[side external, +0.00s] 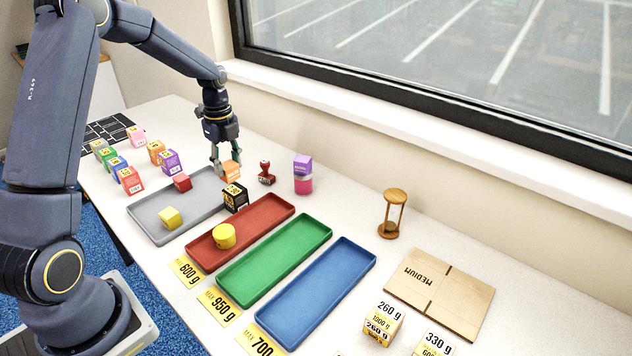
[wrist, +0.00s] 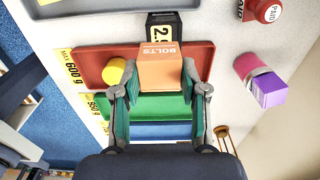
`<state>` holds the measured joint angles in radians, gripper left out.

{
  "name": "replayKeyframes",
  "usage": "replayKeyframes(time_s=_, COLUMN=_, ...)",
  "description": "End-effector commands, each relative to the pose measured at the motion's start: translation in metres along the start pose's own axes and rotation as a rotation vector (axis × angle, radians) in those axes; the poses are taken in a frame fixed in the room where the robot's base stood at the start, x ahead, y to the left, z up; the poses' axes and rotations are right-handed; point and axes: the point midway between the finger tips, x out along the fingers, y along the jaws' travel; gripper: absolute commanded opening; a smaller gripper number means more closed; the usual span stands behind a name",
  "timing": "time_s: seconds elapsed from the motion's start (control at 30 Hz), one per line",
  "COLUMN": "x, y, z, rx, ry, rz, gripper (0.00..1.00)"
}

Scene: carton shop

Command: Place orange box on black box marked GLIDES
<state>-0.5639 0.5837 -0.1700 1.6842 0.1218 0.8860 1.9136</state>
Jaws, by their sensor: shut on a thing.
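My gripper (side external: 225,158) is shut on an orange box (side external: 231,171). In the wrist view the orange box (wrist: 161,70) reads BOLTS and sits between the two fingers of my gripper (wrist: 160,85). A black box (side external: 235,198) with a yellow label stands on the table, between the grey tray and the red tray. The orange box is above it; I cannot tell whether they touch. In the wrist view the orange box covers part of the black box (wrist: 165,19); the word GLIDES is not readable.
The grey tray (side external: 150,228) holds red and yellow blocks. A yellow cylinder (side external: 224,236) is in the red tray (side external: 266,218). Several coloured boxes stand at left.

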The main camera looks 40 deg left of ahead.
Motion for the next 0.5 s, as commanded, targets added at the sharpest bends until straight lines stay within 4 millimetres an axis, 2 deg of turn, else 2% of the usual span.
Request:
replayKeyframes(time_s=0.13, x=0.009, y=-0.007, z=0.003, rx=0.000, ry=-0.001, rz=-0.001, gripper=0.03)
replayKeyframes(time_s=0.3, x=0.035, y=-0.006, z=0.002, rx=0.000, ry=0.001, rz=0.002, gripper=0.03)
replayKeyframes(time_s=0.5, x=0.038, y=-0.006, z=0.003, rx=0.000, ry=-0.001, rz=-0.001, gripper=0.03)
